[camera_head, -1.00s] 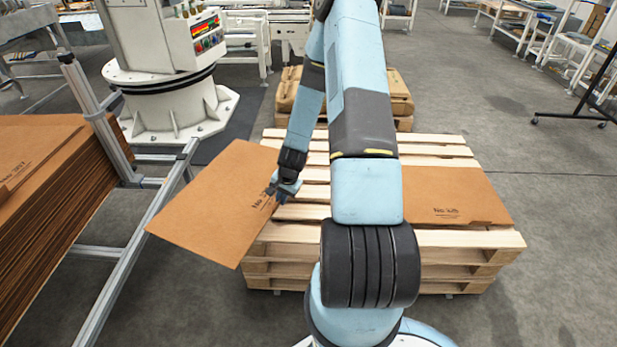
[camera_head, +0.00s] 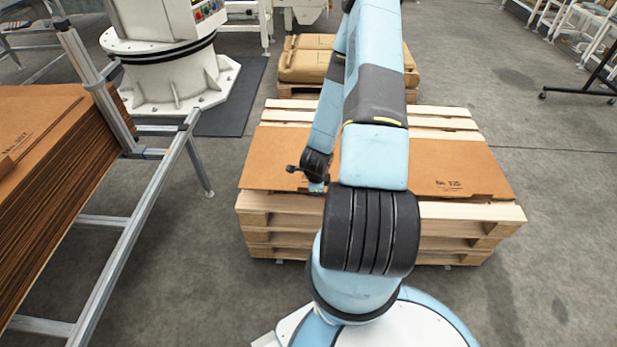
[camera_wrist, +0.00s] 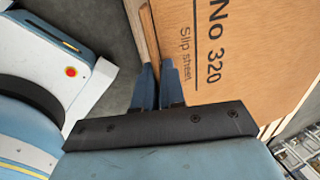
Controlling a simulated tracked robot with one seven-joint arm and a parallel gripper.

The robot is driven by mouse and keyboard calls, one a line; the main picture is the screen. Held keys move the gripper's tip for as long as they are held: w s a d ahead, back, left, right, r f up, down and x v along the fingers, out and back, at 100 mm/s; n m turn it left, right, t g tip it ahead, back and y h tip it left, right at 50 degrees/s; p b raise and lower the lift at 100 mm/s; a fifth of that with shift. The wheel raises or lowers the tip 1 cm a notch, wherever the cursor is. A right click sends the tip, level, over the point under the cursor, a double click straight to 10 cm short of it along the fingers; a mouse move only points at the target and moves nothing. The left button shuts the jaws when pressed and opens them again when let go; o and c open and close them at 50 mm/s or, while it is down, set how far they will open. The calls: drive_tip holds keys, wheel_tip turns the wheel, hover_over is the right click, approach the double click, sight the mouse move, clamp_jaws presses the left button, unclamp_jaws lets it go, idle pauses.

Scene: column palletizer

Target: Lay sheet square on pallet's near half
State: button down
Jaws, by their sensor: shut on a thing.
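A brown slip sheet (camera_head: 275,158) lies flat, or nearly so, over the left part of the pallet's near half. Its visible edges look about parallel to the pallet (camera_head: 480,213). My gripper (camera_head: 317,187) is at the sheet's near edge and shut on it. In the wrist view the blue fingers (camera_wrist: 157,78) are close together at the edge of the sheet (camera_wrist: 235,55), which is printed "No 320 Slip sheet". Brown board (camera_head: 445,158) with its own print covers the near half's right part. My arm hides where the two meet, so I cannot tell whether they overlap.
A tall stack of brown sheets (camera_head: 60,190) stands at the left in a metal frame (camera_head: 150,205). A white machine base (camera_head: 165,80) is behind it. A second pallet with a wrapped load (camera_head: 305,60) stands behind.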

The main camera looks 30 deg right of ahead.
drive_tip(key=w, duration=0.1)
drive_tip(key=w+d+f, duration=0.1)
drive_tip(key=w, duration=0.1)
drive_tip(key=w+d+f, duration=0.1)
drive_tip(key=w, duration=0.1)
drive_tip(key=shift+w+f, duration=0.1)
drive_tip(key=shift+f, duration=0.15)
drive_tip(key=w+x, duration=0.2)
drive_tip(key=x, duration=0.8)
drive_tip(key=shift+w+r, duration=0.25)
drive_tip(key=c, duration=1.2)
unclamp_jaws()
drive_tip(key=shift+r, duration=0.1)
